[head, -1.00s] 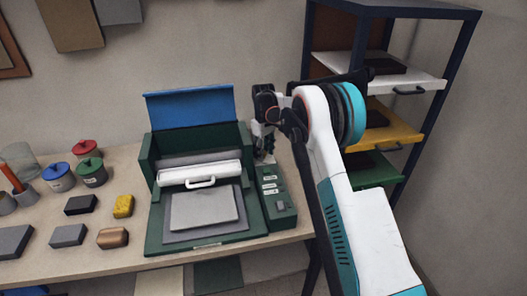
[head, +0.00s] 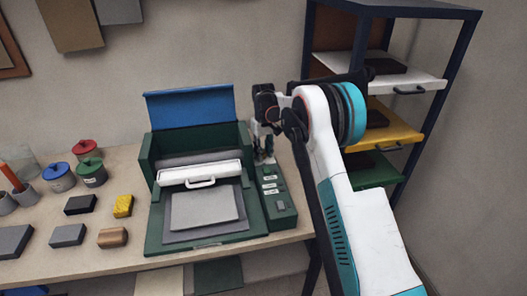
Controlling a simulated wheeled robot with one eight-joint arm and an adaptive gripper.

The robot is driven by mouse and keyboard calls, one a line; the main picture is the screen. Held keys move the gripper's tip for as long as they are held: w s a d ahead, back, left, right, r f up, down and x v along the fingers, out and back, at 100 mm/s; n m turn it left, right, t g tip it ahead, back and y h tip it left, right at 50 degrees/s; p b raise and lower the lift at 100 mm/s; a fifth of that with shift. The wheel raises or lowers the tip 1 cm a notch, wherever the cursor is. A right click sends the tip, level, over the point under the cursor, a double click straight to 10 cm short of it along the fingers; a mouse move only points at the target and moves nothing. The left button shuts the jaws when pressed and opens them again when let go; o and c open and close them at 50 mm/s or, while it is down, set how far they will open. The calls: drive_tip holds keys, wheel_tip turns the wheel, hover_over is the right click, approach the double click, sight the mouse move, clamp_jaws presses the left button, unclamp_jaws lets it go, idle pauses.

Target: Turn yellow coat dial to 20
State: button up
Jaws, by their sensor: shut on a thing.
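A green machine (head: 151,213) with a raised blue lid (head: 190,107) and a white roller (head: 199,174) stands on the table. On its right side is a green control panel (head: 284,219) with several small white labels and a grey switch near the front. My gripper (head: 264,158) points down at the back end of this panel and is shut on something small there. The dial itself is hidden by my gripper, so its colour and setting cannot be read. A grey flat plate (head: 206,207) lies on the machine's bed.
Lidded pots, red (head: 85,147) and blue (head: 58,171), stand at the left with dark blocks, a yellow sponge (head: 123,205) and a copper-coloured block (head: 112,237). A shelf rack (head: 462,50) with white, yellow and green trays stands at the right behind my arm.

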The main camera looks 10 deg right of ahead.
drive_tip(key=shift+m, duration=1.7)
drive_tip(key=o, duration=1.1)
drive_tip(key=shift+c, duration=0.2)
wheel_tip(320, 180, up, 12)
